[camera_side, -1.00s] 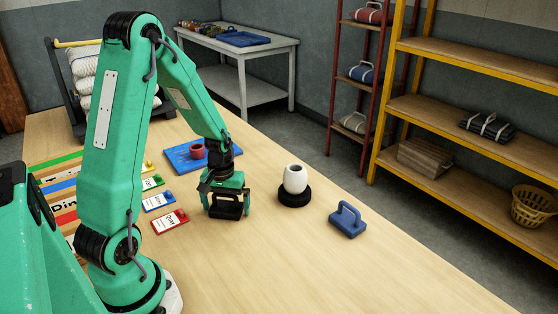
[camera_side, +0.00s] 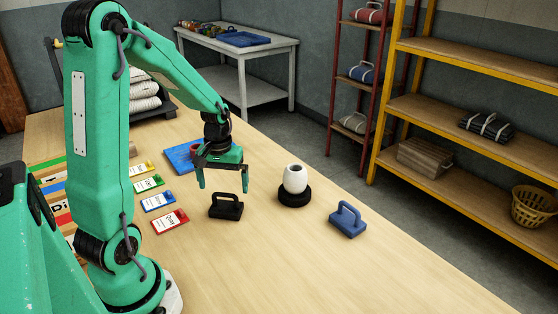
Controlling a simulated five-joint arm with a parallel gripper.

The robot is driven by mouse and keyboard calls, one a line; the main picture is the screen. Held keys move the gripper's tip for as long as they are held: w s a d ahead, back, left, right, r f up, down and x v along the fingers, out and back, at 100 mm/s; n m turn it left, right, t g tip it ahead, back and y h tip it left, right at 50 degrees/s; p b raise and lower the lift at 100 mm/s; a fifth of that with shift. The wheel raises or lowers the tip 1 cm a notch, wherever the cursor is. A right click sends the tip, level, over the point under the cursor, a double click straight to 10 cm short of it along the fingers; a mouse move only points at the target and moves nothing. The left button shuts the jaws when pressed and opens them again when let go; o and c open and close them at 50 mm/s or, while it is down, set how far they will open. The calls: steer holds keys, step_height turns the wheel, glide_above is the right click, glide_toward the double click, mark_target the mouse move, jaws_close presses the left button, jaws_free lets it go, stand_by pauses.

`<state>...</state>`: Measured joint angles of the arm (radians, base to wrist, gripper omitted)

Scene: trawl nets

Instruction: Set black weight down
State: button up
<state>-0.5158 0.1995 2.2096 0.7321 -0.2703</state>
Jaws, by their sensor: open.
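The black weight (camera_side: 226,211) stands upright on the wooden table, its loop handle on top. My gripper (camera_side: 223,186) is open and empty above and slightly behind it, with its two green fingers apart and clear of the handle. A similar blue weight (camera_side: 347,224) stands on the table to the right.
A white cup (camera_side: 295,179) sits on a black round base (camera_side: 294,199) between the two weights. Coloured tags, among them a red one (camera_side: 170,221), lie to the left. A blue tray (camera_side: 180,158) with a reddish cup is behind my gripper. The front right of the table (camera_side: 330,275) is clear.

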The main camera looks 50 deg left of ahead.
mark_target(225, 194)
steer(key=shift+r, duration=2.35)
steer(key=shift+d+r, duration=0.15)
steer(key=s+d+r+m+t, duration=0.2)
steer(key=s+d+r+m, duration=0.1)
steer(key=d, duration=0.5)
steer(key=s+d+r+m+t, duration=0.3)
steer(key=d+r+m, duration=0.3)
steer(key=d+r, duration=0.2)
steer(key=shift+s+d+r+t, duration=0.3)
steer(key=shift+s+d, duration=0.05)
steer(key=shift+s, duration=0.45)
